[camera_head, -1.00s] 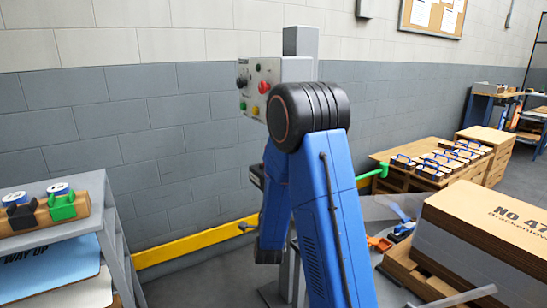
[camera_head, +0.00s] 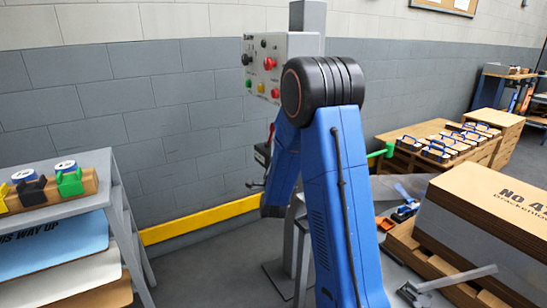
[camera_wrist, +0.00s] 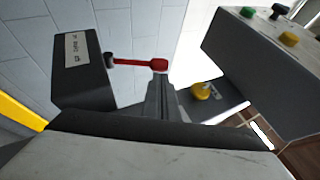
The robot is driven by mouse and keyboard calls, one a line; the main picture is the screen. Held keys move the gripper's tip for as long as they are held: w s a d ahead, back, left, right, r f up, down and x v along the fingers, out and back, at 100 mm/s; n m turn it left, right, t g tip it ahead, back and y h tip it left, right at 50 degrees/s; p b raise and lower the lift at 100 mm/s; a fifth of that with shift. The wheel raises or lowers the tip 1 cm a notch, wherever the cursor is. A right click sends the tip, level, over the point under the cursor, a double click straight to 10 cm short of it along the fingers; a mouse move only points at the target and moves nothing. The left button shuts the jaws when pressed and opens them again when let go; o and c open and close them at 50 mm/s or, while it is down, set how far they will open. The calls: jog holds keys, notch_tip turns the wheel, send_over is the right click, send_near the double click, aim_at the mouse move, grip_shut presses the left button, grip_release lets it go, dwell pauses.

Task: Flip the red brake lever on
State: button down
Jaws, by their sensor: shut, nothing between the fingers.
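The red brake lever (camera_wrist: 135,62) shows in the wrist view as a thin red arm with a rounded red end. Its other end meets a dark part beside a black box (camera_wrist: 82,72) with a white label. In the head view, a bit of the red lever (camera_head: 271,133) shows just left of my blue arm, above the dark box (camera_head: 262,154). My gripper (camera_wrist: 160,78) is shut and empty. Its grey fingers point at the lever's red end; I cannot tell whether they touch. My arm hides much of this area in the head view.
A control box (camera_head: 288,45) with coloured buttons stands above and behind my arm. A yellow rail (camera_head: 200,220) runs along the wall. A grey rack (camera_head: 125,205) stands at left, and stacked cardboard blanks (camera_head: 480,225) at right.

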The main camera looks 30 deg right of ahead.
aim_at(271, 127)
jog(key=shift+x, duration=3.15)
jog(key=shift+r, duration=0.1)
jog(key=shift+w+r+n+g+y, duration=0.5)
jog(key=shift+r, duration=0.1)
jog(key=shift+w+r+n+g+y, duration=0.4)
jog(key=shift+w+r+n, duration=0.1)
jog(key=shift+w, duration=0.1)
jog(key=w+r+n+g+y, duration=0.1)
jog(key=w+g, duration=0.1)
jog(key=w, duration=0.5)
jog(key=shift+r+n, duration=0.25)
jog(key=shift+n, duration=0.05)
jog(key=shift+w+a+r, duration=0.15)
jog(key=shift+w+a, duration=0.1)
